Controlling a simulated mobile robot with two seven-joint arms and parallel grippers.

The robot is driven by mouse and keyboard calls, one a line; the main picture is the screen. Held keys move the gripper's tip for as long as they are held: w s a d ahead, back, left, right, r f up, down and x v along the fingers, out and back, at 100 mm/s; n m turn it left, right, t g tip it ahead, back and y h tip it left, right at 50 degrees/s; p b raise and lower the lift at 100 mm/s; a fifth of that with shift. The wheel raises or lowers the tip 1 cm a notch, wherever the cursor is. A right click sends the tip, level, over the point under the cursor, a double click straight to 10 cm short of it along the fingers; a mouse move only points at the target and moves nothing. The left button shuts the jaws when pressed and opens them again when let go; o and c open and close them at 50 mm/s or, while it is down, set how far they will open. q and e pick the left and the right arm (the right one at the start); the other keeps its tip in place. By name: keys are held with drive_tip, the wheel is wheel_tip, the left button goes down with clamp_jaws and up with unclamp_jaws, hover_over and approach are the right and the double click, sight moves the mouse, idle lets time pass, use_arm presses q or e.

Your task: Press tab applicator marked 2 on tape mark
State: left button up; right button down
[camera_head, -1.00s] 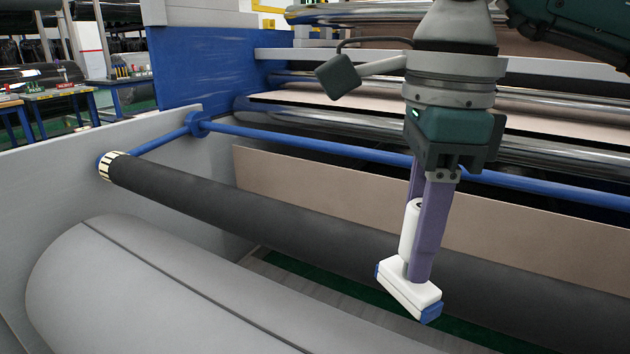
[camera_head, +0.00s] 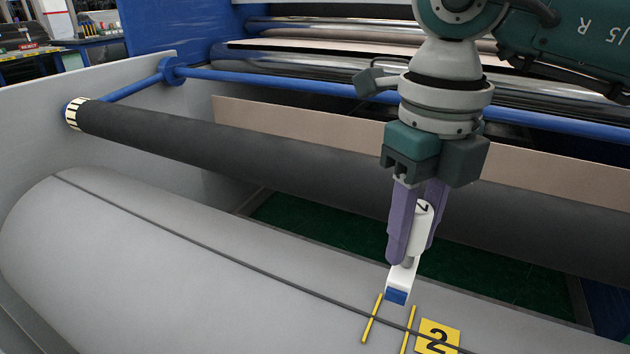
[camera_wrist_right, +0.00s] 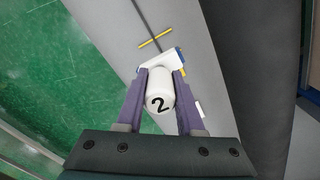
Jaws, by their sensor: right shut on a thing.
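My right gripper (camera_head: 414,252) is shut on the white tab applicator (camera_head: 404,277), which has a round handle and a blue-ended foot. The black "2" on its handle shows in the right wrist view (camera_wrist_right: 160,104). It hangs foot down over the large grey roll (camera_head: 180,270). Two yellow bars (camera_head: 372,318) (camera_head: 408,330) cross the dark line on the roll, beside a yellow label marked 2 (camera_head: 438,337). The blue foot end appears at the far ends of the bars, between them. I cannot tell whether it touches the roll. My left gripper is out of view.
A dark roller (camera_head: 250,158) runs behind the grey roll, with a blue bar (camera_head: 290,85) and a brown sheet (camera_head: 300,125) beyond. A grey side wall (camera_head: 40,135) stands at left. Green floor (camera_head: 320,235) shows in the gap between roll and roller.

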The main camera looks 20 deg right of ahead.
drive_tip(key=shift+f+b, duration=3)
drive_tip(key=shift+f, duration=0.75)
drive_tip(key=shift+f+b, duration=0.65)
drive_tip(key=shift+f, duration=0.15)
drive_tip(key=shift+f, duration=0.15)
drive_tip(key=shift+d, duration=0.1)
wheel_tip(320, 180, up, 8)
drive_tip(key=p, duration=0.6)
drive_tip(key=shift+p, duration=0.4)
drive_tip(key=shift+r, duration=0.2)
